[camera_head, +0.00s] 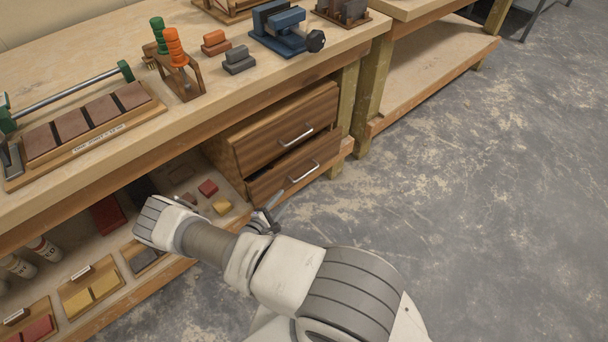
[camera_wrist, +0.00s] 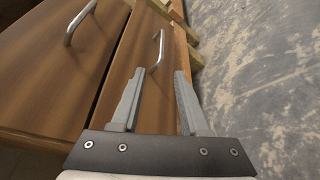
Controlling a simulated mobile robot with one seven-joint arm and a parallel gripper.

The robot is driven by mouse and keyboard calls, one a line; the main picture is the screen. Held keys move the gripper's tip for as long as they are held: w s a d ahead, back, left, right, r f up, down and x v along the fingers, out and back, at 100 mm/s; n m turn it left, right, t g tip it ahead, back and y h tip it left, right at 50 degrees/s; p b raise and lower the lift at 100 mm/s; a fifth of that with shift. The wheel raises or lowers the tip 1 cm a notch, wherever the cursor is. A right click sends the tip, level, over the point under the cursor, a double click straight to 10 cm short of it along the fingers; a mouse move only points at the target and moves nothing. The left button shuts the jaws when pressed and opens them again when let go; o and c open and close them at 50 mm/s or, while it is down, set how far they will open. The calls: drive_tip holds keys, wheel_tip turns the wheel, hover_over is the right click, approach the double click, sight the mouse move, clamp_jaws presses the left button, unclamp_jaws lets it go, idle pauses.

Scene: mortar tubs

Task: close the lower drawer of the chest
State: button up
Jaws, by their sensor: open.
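The wooden chest (camera_head: 234,153) stands under the bench, with an upper drawer (camera_head: 268,140) and a lower drawer (camera_head: 268,187), each with a metal bar handle. The lower drawer's front stands slightly forward of the upper one, with a dark gap above it. Its handle (camera_head: 303,173) also shows in the wrist view (camera_wrist: 158,52). My gripper (camera_head: 274,205) is open and empty, just in front of the lower drawer's left part. In the wrist view my gripper (camera_wrist: 160,76) has its fingers spread before the lower drawer front (camera_wrist: 150,100). Whether they touch it I cannot tell.
The bench top (camera_head: 130,60) carries a screwdriver rack (camera_head: 180,75), a blue vise (camera_head: 280,28) and several blocks. The lower shelf left of the chest holds coloured blocks (camera_head: 222,207) and trays. The concrete floor (camera_head: 470,180) to the right is clear.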

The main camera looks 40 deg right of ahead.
sight(305, 174)
drive_tip(key=b+x, duration=0.4)
drive_tip(key=x, duration=1.1)
drive_tip(key=shift+s+f+b, duration=0.15)
drive_tip(key=shift+f+b, duration=0.05)
drive_tip(key=shift+b, duration=0.1)
drive_tip(key=shift+x, duration=0.9)
drive_tip(key=shift+r, duration=0.15)
clamp_jaws()
